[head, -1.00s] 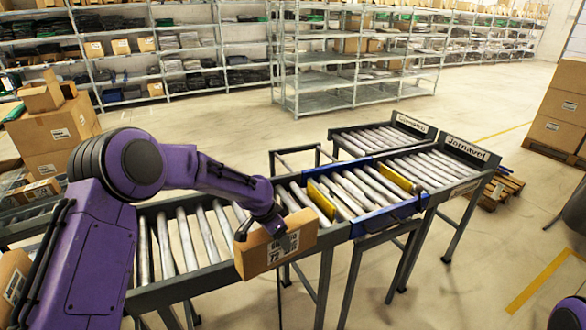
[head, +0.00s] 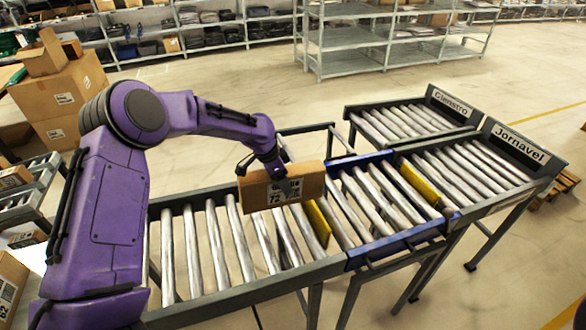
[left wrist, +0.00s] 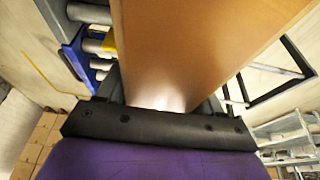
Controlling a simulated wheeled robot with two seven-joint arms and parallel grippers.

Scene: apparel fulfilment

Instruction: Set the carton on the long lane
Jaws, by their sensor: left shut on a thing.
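The brown carton (head: 312,187), with a white label marked 72, hangs over the roller conveyor, near the left yellow bar. My left gripper (head: 264,168) is shut on its upper left part. In the left wrist view the carton (left wrist: 200,45) fills the upper middle, between the fingers of the left gripper (left wrist: 160,105). The Jornavel lane (head: 470,165) runs to the right from the blue-framed section (head: 395,245). The Glenstro lane (head: 400,122) lies behind it and looks shorter. Both lanes look empty. My right gripper is not in view.
Yellow bars stand across the rollers at the left (head: 318,225) and right (head: 420,187) of the blue section. The near conveyor (head: 220,245) is otherwise clear. Stacked boxes (head: 62,105) stand at the left. A grey shelf rack (head: 400,45) is behind.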

